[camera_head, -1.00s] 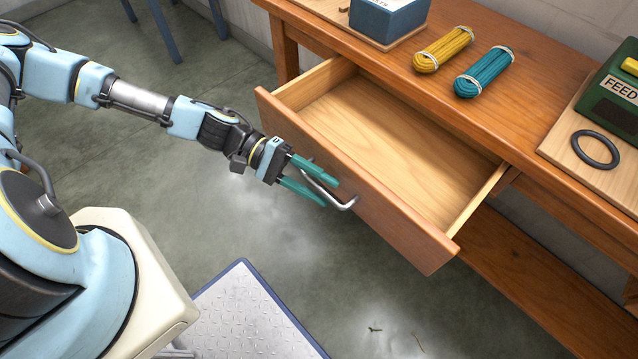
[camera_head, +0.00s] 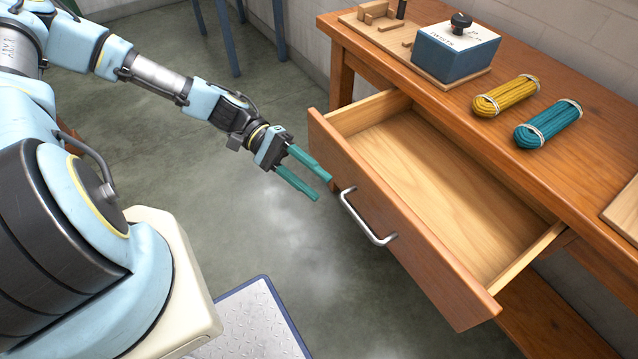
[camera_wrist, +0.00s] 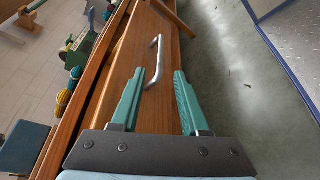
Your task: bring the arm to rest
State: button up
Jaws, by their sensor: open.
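My gripper (camera_head: 325,187) has two teal fingers, spread open with nothing between them. In the head view it hangs in the air left of the drawer front, a short gap from the metal handle (camera_head: 366,217). The wooden drawer (camera_head: 415,220) is pulled out and its inside is empty. In the wrist view the handle (camera_wrist: 155,62) stands on the drawer front ahead of my fingers (camera_wrist: 158,98), apart from them.
The wooden table (camera_head: 590,130) carries a yellow skein (camera_head: 507,95), a teal skein (camera_head: 549,123) and a blue box (camera_head: 456,52) with a black knob. A metal-topped platform (camera_head: 250,325) lies on the floor below.

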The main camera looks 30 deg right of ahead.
dwell(0.4)
jog(key=w+a+r+n+t+y+p, duration=0.35)
jog(key=w+a+t, duration=0.45)
jog(key=w+a, duration=0.5)
jog(key=w+a+r+n+t+y+p, duration=0.1)
jog(key=w+a+r+t, duration=0.1)
jog(key=a+r+t, duration=0.2)
jog(key=w+a+r+n+t+p, duration=0.1)
jog(key=w+a+r+n+t, duration=0.1)
jog(key=a+r, duration=0.8)
notch_tip(320, 180, up, 4)
jog(key=shift+w+r+t+y, duration=0.1)
jog(key=shift+w+t+y, duration=0.25)
jog(key=shift+w+t, duration=0.6)
